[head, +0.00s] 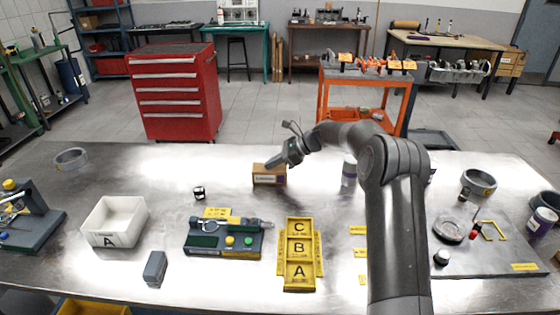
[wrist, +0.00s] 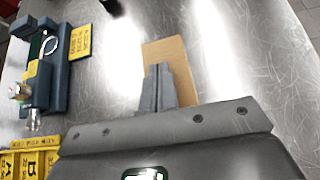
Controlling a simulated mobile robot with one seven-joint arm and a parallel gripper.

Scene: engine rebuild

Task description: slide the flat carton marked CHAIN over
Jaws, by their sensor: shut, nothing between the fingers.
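A small brown cardboard carton (head: 268,177) stands on the metal bench in the head view, just below my gripper. A pale label with dark print is on its front face, too small to read. In the wrist view the carton (wrist: 174,55) shows as a plain brown top beyond and beside my fingertips. My gripper (head: 271,166) comes down from the right over the carton's top in the head view. In the wrist view my gripper (wrist: 158,72) has its two fingers together, empty. I cannot tell whether they touch the carton.
A blue-grey device with a yellow plate (head: 224,236) and a yellow tray marked C, B, A (head: 299,269) lie nearer the front edge. A white bin marked A (head: 114,222) stands left. A white cylinder (head: 349,174) stands right of the carton. Bare bench surrounds the carton.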

